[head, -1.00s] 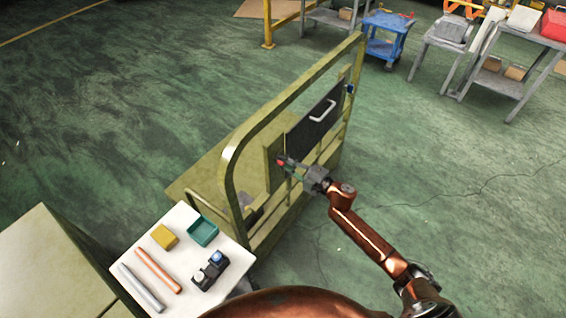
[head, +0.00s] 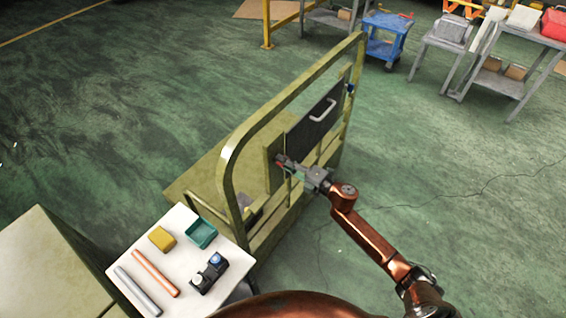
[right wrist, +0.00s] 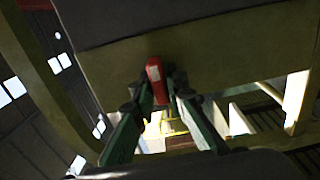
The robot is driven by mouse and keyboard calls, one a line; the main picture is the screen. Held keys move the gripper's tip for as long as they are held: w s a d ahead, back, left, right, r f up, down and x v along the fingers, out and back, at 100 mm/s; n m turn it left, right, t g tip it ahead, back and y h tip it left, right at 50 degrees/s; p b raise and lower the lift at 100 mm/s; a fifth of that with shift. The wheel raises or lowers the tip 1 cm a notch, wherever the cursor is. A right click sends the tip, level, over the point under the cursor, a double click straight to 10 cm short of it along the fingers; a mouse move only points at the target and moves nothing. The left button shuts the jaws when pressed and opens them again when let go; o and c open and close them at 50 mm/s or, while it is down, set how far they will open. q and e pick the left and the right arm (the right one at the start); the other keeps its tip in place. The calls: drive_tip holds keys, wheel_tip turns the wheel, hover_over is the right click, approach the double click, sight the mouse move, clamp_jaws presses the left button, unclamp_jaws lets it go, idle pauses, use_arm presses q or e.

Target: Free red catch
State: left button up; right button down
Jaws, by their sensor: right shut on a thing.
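The red catch (right wrist: 154,78) shows in the right wrist view as a small upright red piece on an olive-yellow panel (right wrist: 200,58), just below a dark panel edge. My right gripper (right wrist: 159,92) has its green fingers on either side of the catch and is shut on it. In the head view the right gripper (head: 284,163) is at the olive frame, at the lower left of the black door (head: 318,118) with its pale handle. Only a little red shows there, mostly hidden by the fingers. My left gripper is not in view.
An olive tubular frame (head: 228,165) stands around the door. A white table (head: 180,222) at lower left holds a teal tray (head: 201,233), a yellow block, two rods and a dark block with knobs. Green floor right of my arm is clear. Carts stand at the back.

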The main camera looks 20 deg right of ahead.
drive_tip(key=c, duration=2)
unclamp_jaws()
drive_tip(key=shift+o, duration=0.2)
drive_tip(key=v, duration=1.2)
drive_tip(key=shift+d+f, duration=0.1)
drive_tip(key=shift+d, duration=0.05)
